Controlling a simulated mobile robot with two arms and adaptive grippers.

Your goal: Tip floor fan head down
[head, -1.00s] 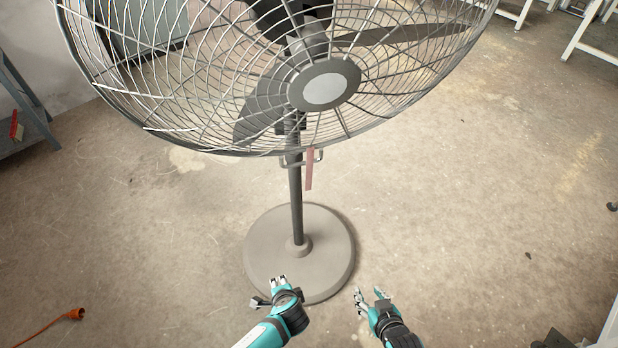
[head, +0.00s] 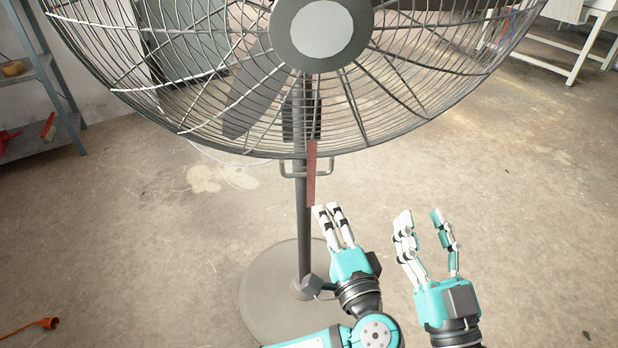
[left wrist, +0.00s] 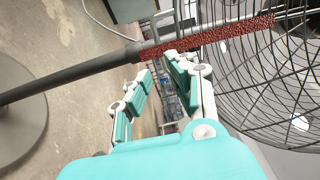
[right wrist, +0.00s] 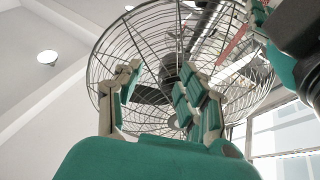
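The large floor fan (head: 322,30) stands upright before me, its round wire cage filling the top of the head view. Its pole (head: 301,225) rises from a round grey base (head: 265,295). A red strip (head: 311,172) and a metal handle (head: 290,167) are just under the cage. My left gripper (head: 331,212) is raised near the pole, below the strip, apart from the cage; its fingers are spread in the left wrist view (left wrist: 160,72). My right gripper (head: 422,216) is open and empty, right of it and below the cage. The cage also shows in the right wrist view (right wrist: 152,20).
A blue-grey shelf (head: 45,80) with red tools stands at the left wall. An orange cord with a plug (head: 46,323) lies on the floor at lower left. White tables (head: 575,40) stand at the far right. The floor around the fan is mostly clear.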

